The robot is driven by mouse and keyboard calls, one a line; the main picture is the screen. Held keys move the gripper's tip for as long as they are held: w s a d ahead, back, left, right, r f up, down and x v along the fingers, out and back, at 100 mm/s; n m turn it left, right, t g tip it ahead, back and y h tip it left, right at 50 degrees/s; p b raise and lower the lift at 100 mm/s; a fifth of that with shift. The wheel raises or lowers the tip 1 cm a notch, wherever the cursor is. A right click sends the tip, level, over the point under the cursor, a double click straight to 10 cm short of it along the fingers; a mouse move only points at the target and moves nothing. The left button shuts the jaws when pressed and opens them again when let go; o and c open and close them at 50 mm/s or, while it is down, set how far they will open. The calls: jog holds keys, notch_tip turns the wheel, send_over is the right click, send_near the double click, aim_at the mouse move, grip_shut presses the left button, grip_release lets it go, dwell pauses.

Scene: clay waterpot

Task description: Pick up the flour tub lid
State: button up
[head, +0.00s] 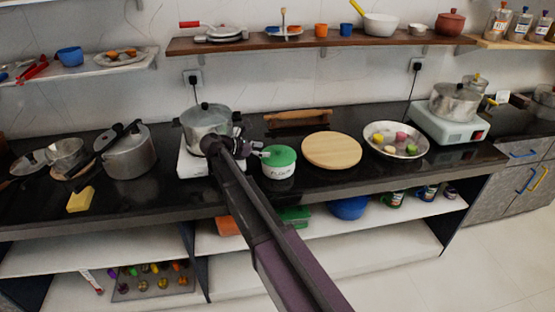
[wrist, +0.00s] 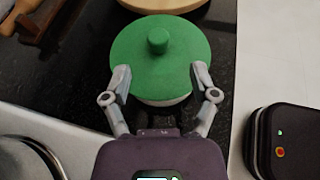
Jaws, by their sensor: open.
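The flour tub (head: 279,169) is white with "FLOUR" written on it and stands on the black counter. Its green lid (head: 279,155) sits on top. In the wrist view the lid (wrist: 160,55) is a round green disc with a small knob (wrist: 158,40). My gripper (head: 262,152) comes in at the tub's left side in the head view. In the wrist view my gripper (wrist: 160,76) is open, its fingertips on either side of the lid's near edge, with the knob farther off. I cannot tell whether the fingers touch the lid. A little of the white tub (wrist: 162,101) shows below it.
A steel pot (head: 207,122) on a white stove stands just left of the tub. A round wooden board (head: 332,150) lies right of it, and a rolling pin (head: 298,118) lies behind. A bowl of fruit or vegetables (head: 396,141) stands farther right. A wall shelf (head: 320,42) hangs above.

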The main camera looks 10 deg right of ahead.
aim_at(275, 151)
jog(key=shift+x, duration=1)
jog(key=shift+d+b, duration=0.1)
jog(key=shift+b, duration=0.2)
jog(key=b+x, duration=0.1)
jog(key=x, duration=0.2)
jog(key=shift+w+d+f+b, duration=0.1)
jog(key=shift+w+f+b, duration=0.05)
jog(key=shift+f+b, duration=0.15)
jog(key=shift+x, duration=0.75)
jog(key=shift+r, duration=0.1)
grip_shut()
